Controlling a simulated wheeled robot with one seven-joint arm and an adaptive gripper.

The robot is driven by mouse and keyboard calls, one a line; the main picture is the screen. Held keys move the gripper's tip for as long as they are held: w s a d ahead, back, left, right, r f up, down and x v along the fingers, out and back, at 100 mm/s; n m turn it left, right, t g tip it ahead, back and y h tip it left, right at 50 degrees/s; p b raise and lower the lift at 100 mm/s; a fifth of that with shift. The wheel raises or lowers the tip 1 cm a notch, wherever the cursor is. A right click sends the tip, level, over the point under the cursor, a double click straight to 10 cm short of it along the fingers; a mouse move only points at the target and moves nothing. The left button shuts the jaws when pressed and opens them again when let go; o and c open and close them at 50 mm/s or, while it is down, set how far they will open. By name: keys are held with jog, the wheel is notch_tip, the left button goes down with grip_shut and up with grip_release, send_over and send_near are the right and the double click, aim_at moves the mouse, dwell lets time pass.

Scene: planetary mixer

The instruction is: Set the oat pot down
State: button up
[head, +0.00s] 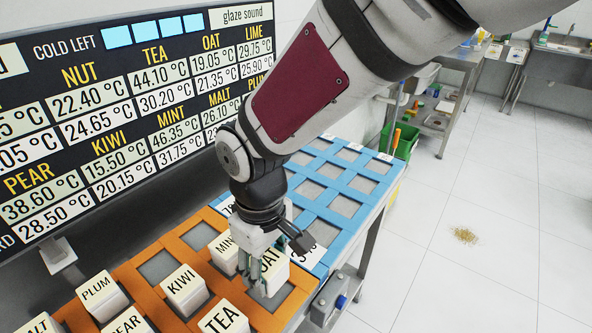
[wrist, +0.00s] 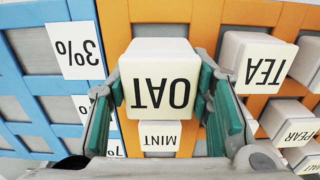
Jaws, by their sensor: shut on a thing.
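The oat pot (head: 275,268) is a white block-shaped pot with a black OAT label. My gripper (head: 266,262) is shut on it, and in the wrist view the oat pot (wrist: 160,78) sits between the two green finger pads. In the head view it is over the right side of the orange tray (head: 143,291), near the blue tray (head: 318,213). I cannot tell whether its base touches the tray. The mint pot (head: 224,252) stands close to its left, and the tea pot (head: 224,319) is nearer the front.
Kiwi (head: 184,290), plum (head: 101,296) and pear (head: 127,322) pots stand in the orange tray. Several of its wells are empty, and the blue tray's visible wells look empty. A temperature board (head: 130,100) rises behind. Percent cards (wrist: 74,50) lie on the blue tray.

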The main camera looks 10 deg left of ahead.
aim_at(266, 261)
jog(key=shift+f, duration=1.7)
jog(key=shift+f, duration=0.2)
jog(key=o, duration=1.4)
jog(key=shift+o, duration=0.2)
notch_tip(266, 261, up, 12)
jog(key=shift+p, duration=0.5)
jog(key=s+d+r+m+t, duration=0.1)
jog(key=d+r+m, duration=0.2)
jog(key=d, duration=0.6)
jog(key=s+d+r+m+t, duration=0.1)
jog(key=d+r+m, duration=0.25)
jog(key=d, duration=0.55)
jog(key=s+d+m+t, duration=0.1)
jog(key=s+d+m, duration=0.4)
jog(key=s+d, duration=0.3)
jog(key=shift+s+d, duration=0.3)
jog(key=shift+d, duration=0.8)
